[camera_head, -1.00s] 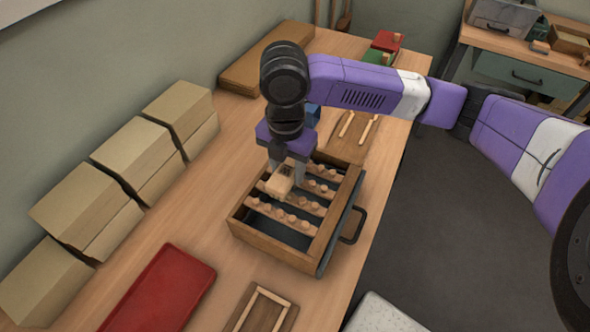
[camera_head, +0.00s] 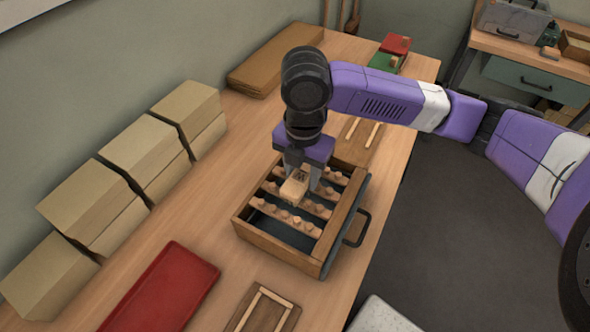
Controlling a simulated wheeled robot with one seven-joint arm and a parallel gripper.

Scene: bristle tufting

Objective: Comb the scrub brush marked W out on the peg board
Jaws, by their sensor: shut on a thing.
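My gripper (camera_head: 303,178) is shut on a small pale wooden scrub brush (camera_head: 293,188) and holds it over the peg board. The brush's far side is hidden by the fingers, and I cannot read a mark on it at this size. The peg board (camera_head: 262,239) is a wooden tray-like frame with rows of rounded pegs (camera_head: 289,216) on slats and dark gaps between them. The brush is among or just above the middle rows; I cannot tell whether its bristles touch the pegs.
A black handle (camera_head: 357,230) sticks out from the board's right side. A red mat (camera_head: 165,290) and a small wooden frame (camera_head: 263,310) lie in front. Cardboard boxes (camera_head: 92,205) line the wall at left. A brown slab (camera_head: 262,72) and red and green blocks (camera_head: 388,58) are farther back.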

